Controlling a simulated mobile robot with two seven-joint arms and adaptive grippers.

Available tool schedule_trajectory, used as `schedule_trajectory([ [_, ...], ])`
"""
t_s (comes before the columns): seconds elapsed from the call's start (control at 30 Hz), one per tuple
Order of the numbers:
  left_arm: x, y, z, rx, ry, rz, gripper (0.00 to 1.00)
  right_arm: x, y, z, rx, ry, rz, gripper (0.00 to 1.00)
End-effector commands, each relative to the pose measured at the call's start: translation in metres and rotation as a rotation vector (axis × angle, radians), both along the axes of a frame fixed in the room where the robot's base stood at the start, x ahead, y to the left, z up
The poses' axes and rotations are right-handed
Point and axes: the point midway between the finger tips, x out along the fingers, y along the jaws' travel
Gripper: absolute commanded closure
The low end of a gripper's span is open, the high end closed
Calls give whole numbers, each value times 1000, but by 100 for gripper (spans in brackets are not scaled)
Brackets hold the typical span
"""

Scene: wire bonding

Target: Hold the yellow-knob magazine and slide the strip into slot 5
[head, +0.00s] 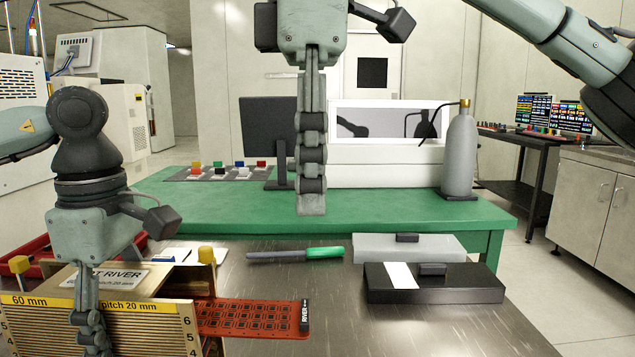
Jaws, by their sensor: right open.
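The magazine (140,318) stands at the lower left, a slotted box with yellow labels, slot numbers on its front and yellow knobs (206,255). My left gripper (92,340) hangs over its front, seen edge-on; I cannot tell whether its fingers are open or touch the magazine. The orange-red strip (255,318) with dark squares sticks out from the magazine's right side. Its left end is hidden, and I cannot tell which slot it lines up with. My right gripper (312,205) is open and empty, fingers pointing down, high and to the right of the strip, apart from it.
On the steel table (400,335) lie a green-and-dark pen-like tool (300,255), a grey box (385,250) and a black box (435,285). Behind is a green table (390,208) with a monitor (268,128) and a grey bottle (459,155). The steel right of the strip is clear.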

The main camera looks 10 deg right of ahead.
Motion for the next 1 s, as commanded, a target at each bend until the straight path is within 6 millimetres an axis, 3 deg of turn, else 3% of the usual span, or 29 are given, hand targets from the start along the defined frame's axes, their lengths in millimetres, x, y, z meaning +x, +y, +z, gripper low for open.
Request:
schedule_trajectory([
  [0.03, 0, 0, 0, 0, 0, 1, 91, 0, 0, -2, 11, 5, 3, 54],
  [0.17, 0, 0, 0, 0, 0, 1, 91, 2, -1, -16, 97, 36, 33, 70],
  [0.4, 0, 0, 0, 0, 0, 1, 91, 2, -11, -55, 444, 94, 97, 100],
  [0.7, 0, 0, 0, 0, 0, 0, 91, -1, -44, -87, 803, 15, 56, 100],
  [1.0, 0, 0, 0, 0, 0, 0, 91, -10, -71, -105, 928, -127, 2, 100],
])
